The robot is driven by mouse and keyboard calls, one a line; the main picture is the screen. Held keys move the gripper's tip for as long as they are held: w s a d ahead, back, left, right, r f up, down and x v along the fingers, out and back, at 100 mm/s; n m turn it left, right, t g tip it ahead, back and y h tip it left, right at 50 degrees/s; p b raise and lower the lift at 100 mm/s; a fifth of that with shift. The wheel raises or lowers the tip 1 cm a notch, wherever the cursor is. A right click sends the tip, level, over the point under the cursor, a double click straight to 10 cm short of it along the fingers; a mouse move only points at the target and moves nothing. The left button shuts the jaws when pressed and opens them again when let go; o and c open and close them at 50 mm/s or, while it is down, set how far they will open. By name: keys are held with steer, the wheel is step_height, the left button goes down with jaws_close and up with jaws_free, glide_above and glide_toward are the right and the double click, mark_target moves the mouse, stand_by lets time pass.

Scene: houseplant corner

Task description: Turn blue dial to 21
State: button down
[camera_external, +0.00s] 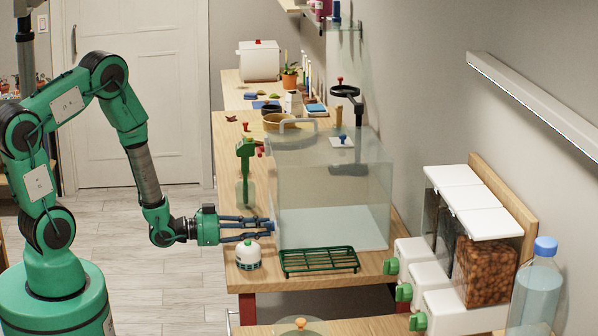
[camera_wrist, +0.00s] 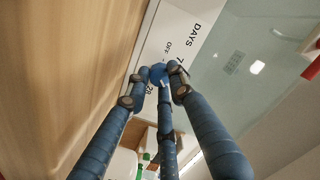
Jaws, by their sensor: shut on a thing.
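The blue dial (camera_wrist: 158,72) sits on a white panel (camera_wrist: 190,22) in the wrist view. The panel carries the printed words DAYS and OFF, and the numbers 7 and 28 beside the dial. My gripper (camera_wrist: 157,77) has its blue fingers closed around the dial, touching its sides. A small pale mark shows on the dial's lower edge, but I cannot read which number it points to. The fingers cover part of the scale. In the external view my gripper (camera_external: 268,225) reaches the left side of the clear tank (camera_external: 330,215); the dial is hidden there.
A green wire rack (camera_external: 319,262) and a white and green pot-like item (camera_external: 248,256) stand at the table's front edge. A green upright tool (camera_external: 246,165) stands just behind my gripper. White bins with green knobs (camera_external: 403,292) are at right.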

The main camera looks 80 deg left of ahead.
steer(key=shift+s+f+m, duration=0.1)
steer(key=shift+f+m, duration=0.15)
steer(key=shift+m, duration=0.45)
steer(key=c, duration=1.8)
jaws_free()
steer(key=shift+o, duration=0.2)
steer(key=shift+r, duration=0.1)
steer(key=s, duration=1.2)
steer(key=shift+d+r, duration=0.15)
steer(key=shift+d, duration=0.15)
